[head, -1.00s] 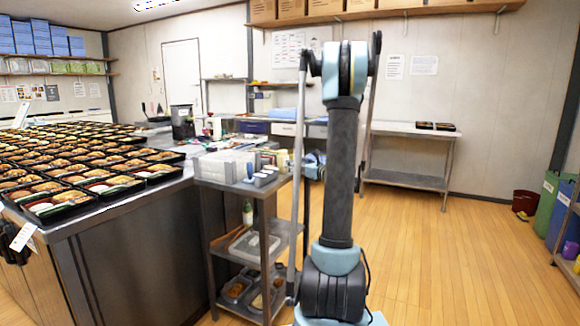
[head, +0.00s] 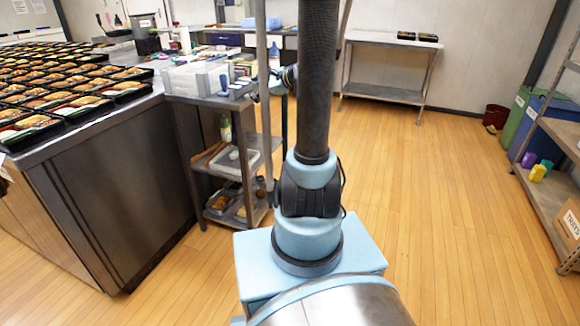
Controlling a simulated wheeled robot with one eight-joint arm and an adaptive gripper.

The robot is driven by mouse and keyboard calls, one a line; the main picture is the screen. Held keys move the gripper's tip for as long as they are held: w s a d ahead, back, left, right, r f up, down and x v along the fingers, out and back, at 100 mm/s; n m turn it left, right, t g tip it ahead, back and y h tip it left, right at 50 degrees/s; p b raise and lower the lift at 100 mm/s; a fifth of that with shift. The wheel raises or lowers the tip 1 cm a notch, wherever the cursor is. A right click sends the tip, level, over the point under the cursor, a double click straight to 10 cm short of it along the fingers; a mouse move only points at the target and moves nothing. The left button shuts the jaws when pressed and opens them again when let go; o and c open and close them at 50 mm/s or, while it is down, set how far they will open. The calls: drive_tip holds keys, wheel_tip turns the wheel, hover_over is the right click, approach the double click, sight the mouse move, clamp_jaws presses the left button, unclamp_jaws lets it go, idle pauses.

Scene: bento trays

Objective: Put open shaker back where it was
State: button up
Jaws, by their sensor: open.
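My gripper (head: 255,93) is small and partly hidden behind my own arm in the head view. It is at the right end of the trolley top (head: 205,100), pointing left, with its jaws open. Small grey containers with blue parts (head: 226,86) stand on the trolley top just left of it. I cannot tell which of them, if any, is the open shaker. Contact between my gripper and these containers cannot be made out.
A steel counter (head: 105,185) full of bento trays stands at the left. White boxes (head: 190,78) fill much of the trolley top; a bottle (head: 225,128) and pans are on its shelves. A side table (head: 385,93) stands at the back.

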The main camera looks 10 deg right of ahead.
drive_tip(key=s+a+f+n+g+h, duration=0.25)
drive_tip(key=s+n, duration=0.25)
drive_tip(key=s, duration=0.4)
drive_tip(key=s+a+f+n+g+h, duration=0.15)
drive_tip(key=s+f+n, duration=0.3)
drive_tip(key=s, duration=0.45)
drive_tip(key=s+d+f+n+g+h, duration=0.1)
drive_tip(key=s+d+f+n+h, duration=0.1)
drive_tip(key=s, duration=0.6)
drive_tip(key=s+d+f+n+g+h, duration=0.2)
drive_tip(key=s+d+f+n+h, duration=0.1)
drive_tip(key=s+d+n, duration=0.3)
drive_tip(key=s+f+n, duration=0.1)
drive_tip(key=s+n, duration=0.1)
drive_tip(key=s, duration=0.1)
drive_tip(key=shift+d+f+g, duration=0.25)
drive_tip(key=shift+g, duration=0.05)
drive_tip(key=shift+s, duration=0.1)
drive_tip(key=shift+w+f, duration=0.2)
drive_tip(key=shift+w, duration=0.25)
